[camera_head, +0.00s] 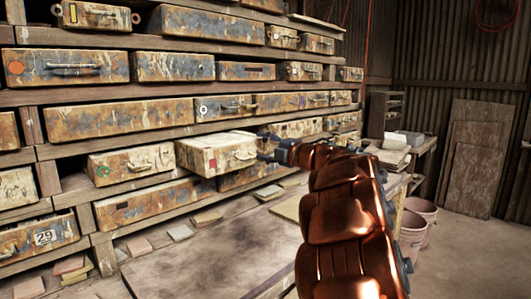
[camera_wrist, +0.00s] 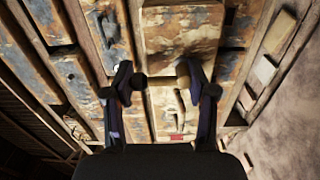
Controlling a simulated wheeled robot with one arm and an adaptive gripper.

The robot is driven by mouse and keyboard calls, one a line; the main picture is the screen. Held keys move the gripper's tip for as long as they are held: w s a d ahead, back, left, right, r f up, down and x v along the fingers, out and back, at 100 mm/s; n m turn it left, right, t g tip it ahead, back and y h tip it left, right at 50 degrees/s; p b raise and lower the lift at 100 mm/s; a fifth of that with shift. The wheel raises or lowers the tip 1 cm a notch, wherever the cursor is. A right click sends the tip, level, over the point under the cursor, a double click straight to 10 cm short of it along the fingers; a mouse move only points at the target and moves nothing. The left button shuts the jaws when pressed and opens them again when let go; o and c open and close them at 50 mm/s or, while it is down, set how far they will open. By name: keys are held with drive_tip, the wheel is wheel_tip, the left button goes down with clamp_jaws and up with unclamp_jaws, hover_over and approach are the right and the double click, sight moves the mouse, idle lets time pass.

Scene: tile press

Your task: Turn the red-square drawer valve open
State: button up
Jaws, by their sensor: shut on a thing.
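The red-square drawer (camera_head: 205,153) is a worn, pale box standing out of the rack, with a red square on the left of its front. Its handle (camera_head: 243,156) is on the right part of the front. My gripper (camera_head: 264,146) is at the drawer's right end, close to the handle. In the wrist view, the red square (camera_wrist: 177,136) and the handle (camera_wrist: 180,103) lie below my gripper (camera_wrist: 160,77). The fingers straddle part of the drawer and are shut on it. The exact contact is hard to make out.
A green-marked drawer (camera_head: 130,163) sits to the left, and a drawer with a round white mark (camera_head: 224,107) is above. A wooden table (camera_head: 215,255) lies below, with tiles on the shelf behind it. Pink buckets (camera_head: 414,228) stand at the right.

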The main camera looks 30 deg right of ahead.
drive_tip(key=shift+f, duration=0.45)
drive_tip(key=o, duration=1)
drive_tip(key=shift+o, duration=0.4)
drive_tip(key=shift+r, duration=0.2)
drive_tip(key=v, duration=1.2)
drive_tip(key=shift+r, duration=0.1)
